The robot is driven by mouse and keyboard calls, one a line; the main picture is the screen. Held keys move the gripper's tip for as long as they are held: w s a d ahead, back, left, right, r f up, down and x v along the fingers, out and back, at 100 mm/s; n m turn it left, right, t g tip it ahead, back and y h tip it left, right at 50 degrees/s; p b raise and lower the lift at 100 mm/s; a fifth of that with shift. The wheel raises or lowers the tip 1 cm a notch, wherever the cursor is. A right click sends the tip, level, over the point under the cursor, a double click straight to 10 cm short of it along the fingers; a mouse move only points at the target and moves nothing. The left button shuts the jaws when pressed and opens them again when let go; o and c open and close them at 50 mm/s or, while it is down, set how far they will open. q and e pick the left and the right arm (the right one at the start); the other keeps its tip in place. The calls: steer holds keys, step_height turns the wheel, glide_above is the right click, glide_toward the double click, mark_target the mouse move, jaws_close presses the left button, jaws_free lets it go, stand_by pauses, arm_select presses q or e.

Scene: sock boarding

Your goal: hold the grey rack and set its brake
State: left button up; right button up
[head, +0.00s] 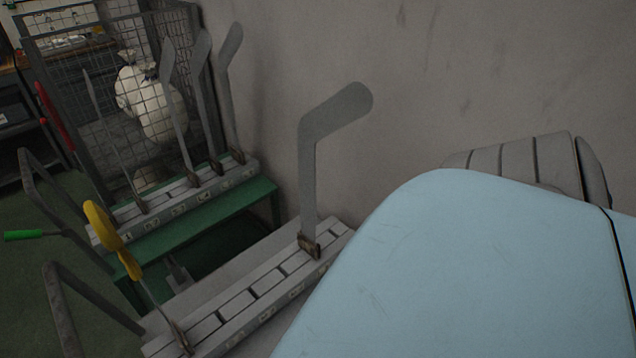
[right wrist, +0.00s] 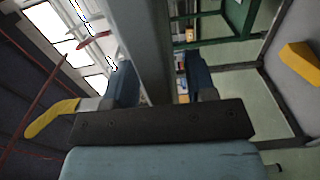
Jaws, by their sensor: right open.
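The grey rack (head: 262,296) stands in the lower middle of the head view, its slotted top rail carrying a grey foot-shaped board (head: 318,140) and a yellow-topped board (head: 100,222). A bent grey tube (head: 85,300) rises at the rack's left end. I cannot make out its brake. My right gripper (right wrist: 163,82) shows in the right wrist view, open, with blue pads on its fingers. A grey bar (right wrist: 150,45) shows between the fingers; I cannot tell whether it touches them or which part it is. My left gripper is not in view.
A green rack (head: 205,222) with several boards stands just behind, close to a wire cage (head: 110,90) holding a white bundle (head: 147,95). A green-gripped lever (head: 24,235) sticks out at left. A plain wall (head: 480,70) bounds the back. My light-blue arm hides the lower right.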

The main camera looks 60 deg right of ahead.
steer(key=shift+w+d, duration=0.1)
steer(key=shift+w, duration=0.35)
steer(key=shift+c, duration=0.2)
jaws_close()
steer(key=shift+r, duration=0.1)
stand_by(1.0)
